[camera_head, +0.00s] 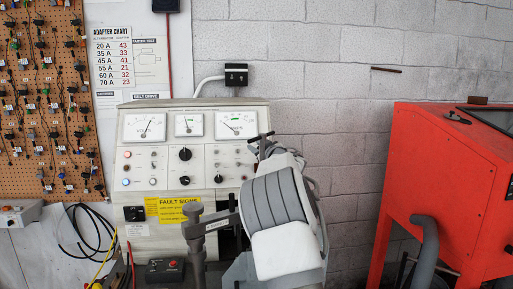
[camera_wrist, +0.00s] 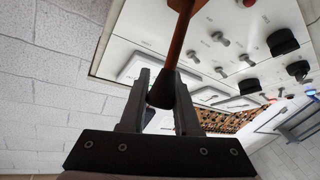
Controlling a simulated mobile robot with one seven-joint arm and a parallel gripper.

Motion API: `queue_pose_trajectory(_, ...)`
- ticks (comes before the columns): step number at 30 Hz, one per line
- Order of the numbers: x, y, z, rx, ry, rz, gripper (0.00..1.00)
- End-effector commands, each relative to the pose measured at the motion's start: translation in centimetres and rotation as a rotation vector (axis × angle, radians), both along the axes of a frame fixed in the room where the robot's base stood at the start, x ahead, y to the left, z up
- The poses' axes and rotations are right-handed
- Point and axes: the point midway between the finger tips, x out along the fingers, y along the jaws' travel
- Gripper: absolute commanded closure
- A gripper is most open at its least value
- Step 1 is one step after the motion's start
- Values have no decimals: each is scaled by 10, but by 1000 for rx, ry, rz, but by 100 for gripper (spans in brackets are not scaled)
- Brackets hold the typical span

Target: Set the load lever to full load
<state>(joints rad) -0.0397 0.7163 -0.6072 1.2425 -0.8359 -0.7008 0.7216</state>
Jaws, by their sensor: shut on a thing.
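The lever in the wrist view has a reddish-brown shaft (camera_wrist: 181,35) and a dark knob (camera_wrist: 160,93). The shaft runs up out of the top edge of the picture. My gripper (camera_wrist: 163,80) is shut on the knob, with one finger on each side. In the head view my gripper (camera_head: 262,141) is at the right edge of the grey test bench panel (camera_head: 200,162), and I cannot make out the lever there. The bench has three gauges; the right-hand gauge (camera_head: 236,125) is close to my gripper. The lever's position markings are not visible.
My arm covers the lower right of the bench. A red cabinet (camera_head: 440,170) with a grey hose (camera_head: 425,250) stands at the right. A pegboard (camera_head: 48,95) with many leads hangs at the left. A grey post clamp (camera_head: 195,235) stands in front. Bare block wall shows between bench and cabinet.

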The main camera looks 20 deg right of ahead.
Motion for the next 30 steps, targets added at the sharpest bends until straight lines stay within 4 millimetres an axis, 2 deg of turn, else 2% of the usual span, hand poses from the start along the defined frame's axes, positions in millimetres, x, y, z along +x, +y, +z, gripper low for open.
queue_pose_trajectory(16, -3, 1, -5, -4, -28, 2, 100)
queue_pose_trajectory(30, -17, 3, -16, -39, -203, 1, 100)
